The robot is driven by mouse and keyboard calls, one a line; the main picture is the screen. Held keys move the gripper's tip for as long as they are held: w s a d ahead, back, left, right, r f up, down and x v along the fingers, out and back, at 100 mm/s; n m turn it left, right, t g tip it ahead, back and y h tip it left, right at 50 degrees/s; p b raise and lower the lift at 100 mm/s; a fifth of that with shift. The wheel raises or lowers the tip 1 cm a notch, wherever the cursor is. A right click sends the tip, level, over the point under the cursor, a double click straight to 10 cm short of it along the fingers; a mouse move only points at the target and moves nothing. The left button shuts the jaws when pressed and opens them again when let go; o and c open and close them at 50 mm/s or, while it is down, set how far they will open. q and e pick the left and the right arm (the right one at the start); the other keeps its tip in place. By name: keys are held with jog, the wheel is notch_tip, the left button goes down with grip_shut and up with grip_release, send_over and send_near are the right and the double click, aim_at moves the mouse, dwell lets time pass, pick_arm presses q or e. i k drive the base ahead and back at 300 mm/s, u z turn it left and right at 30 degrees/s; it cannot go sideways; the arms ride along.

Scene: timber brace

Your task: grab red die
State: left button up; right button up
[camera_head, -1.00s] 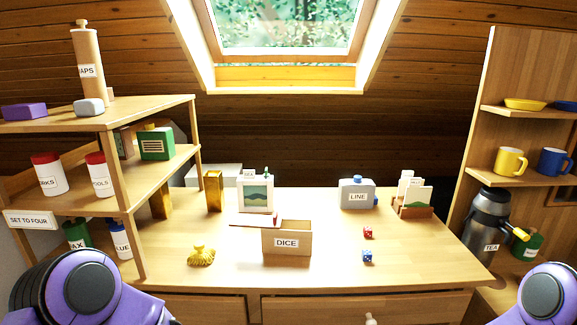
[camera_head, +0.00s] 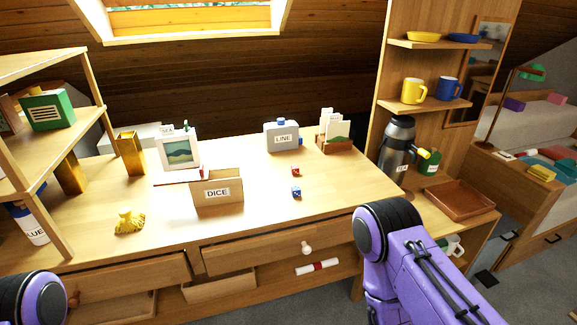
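The red die (camera_head: 295,171) lies on the desk top, right of the wooden box labelled DICE (camera_head: 218,194). A blue die (camera_head: 296,191) lies just in front of it, apart from it. The DICE box's inside is mostly hidden by its front wall. My purple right arm shows at the lower right and a piece of my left arm at the lower left. Neither gripper can be seen, and nothing touches the red die.
The bare desk top (camera_head: 255,232) is clear around the dice. A yellow tassel-like object (camera_head: 129,221) is at left. A flask (camera_head: 397,143) and brown tray (camera_head: 460,199) are at right.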

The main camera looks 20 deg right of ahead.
aim_at(295, 168)
jog(key=k, duration=0.65)
jog(key=z, duration=0.4)
jog(key=i, duration=1.1)
jog(key=z, duration=0.35)
